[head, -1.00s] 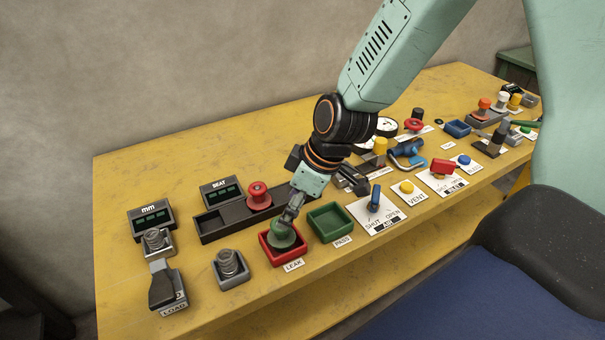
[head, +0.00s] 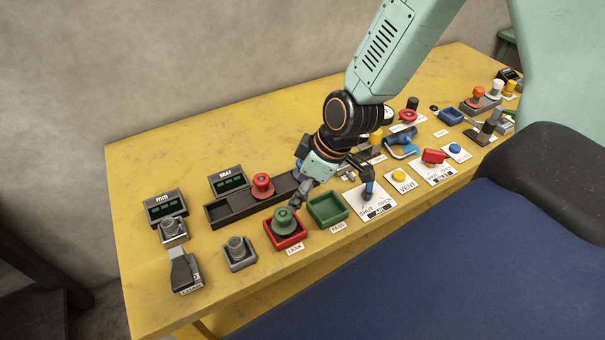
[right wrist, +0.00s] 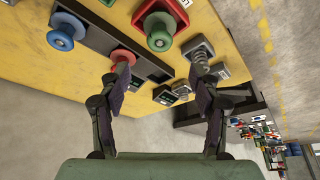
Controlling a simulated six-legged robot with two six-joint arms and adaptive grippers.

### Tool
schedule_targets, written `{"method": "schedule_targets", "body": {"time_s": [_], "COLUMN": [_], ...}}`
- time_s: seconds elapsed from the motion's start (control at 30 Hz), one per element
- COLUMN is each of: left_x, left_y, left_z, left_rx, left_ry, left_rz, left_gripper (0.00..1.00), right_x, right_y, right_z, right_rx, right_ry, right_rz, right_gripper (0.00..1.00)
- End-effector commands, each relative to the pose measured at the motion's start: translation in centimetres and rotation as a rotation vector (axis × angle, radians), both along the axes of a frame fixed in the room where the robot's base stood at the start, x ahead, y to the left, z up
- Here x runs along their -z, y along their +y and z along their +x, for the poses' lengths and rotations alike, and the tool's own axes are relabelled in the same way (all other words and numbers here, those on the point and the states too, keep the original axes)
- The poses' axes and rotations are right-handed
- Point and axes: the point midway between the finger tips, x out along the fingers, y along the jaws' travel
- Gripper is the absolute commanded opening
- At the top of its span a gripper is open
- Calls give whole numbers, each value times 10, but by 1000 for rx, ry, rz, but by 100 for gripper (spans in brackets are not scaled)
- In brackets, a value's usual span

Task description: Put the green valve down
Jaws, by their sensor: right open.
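The green valve (head: 286,222), a flanged spool shape, stands upright in the red tray (head: 300,238) labelled LEAK. In the right wrist view the green valve (right wrist: 159,31) shows in the red tray, beyond my fingertips and clear of them. My right gripper (head: 300,197) is just behind and above the valve in the head view, apart from it. In the right wrist view my right gripper (right wrist: 160,66) has its fingers spread with nothing between them. My left gripper is in neither view.
The empty green tray (head: 328,209) labelled PASS is right of the red tray. A red spool (head: 263,185) stands in the black rail (head: 222,213) behind. A spring post in a grey box (head: 238,252) is at left. A blue spool (right wrist: 61,38) shows in the wrist view.

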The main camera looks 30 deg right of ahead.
Motion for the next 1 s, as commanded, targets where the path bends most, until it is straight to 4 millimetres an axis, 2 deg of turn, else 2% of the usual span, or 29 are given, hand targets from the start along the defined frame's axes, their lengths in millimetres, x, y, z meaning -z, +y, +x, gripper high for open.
{"method": "schedule_targets", "body": {"time_s": [0.03, 0.2, 0.5, 0.6, 0.67, 0.73, 0.8, 0.9, 1.0], "left_x": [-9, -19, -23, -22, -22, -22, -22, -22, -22], "left_y": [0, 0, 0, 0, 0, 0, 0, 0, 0], "left_z": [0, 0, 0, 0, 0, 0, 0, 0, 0], "left_rx": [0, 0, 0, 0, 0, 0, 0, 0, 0], "left_ry": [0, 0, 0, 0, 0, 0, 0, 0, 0], "left_rz": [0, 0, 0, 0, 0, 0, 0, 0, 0], "left_gripper": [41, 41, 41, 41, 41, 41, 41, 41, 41], "right_x": [-6, -10, -9, 1, 16, 41, 66, 93, 109], "right_y": [-1, -2, -3, 1, 6, 14, 20, 25, 25], "right_z": [-1, -2, -4, -13, -29, -59, -96, -150, -196], "right_rx": [1, 0, 1, 29, 81, 178, 299, 466, 602], "right_ry": [2, 0, 0, 26, 67, 137, 210, 292, 346], "right_rz": [0, 0, 0, 0, 1, -3, -17, -48, -86], "right_gripper": [63, 63, 63, 63, 63, 63, 63, 63, 63]}}
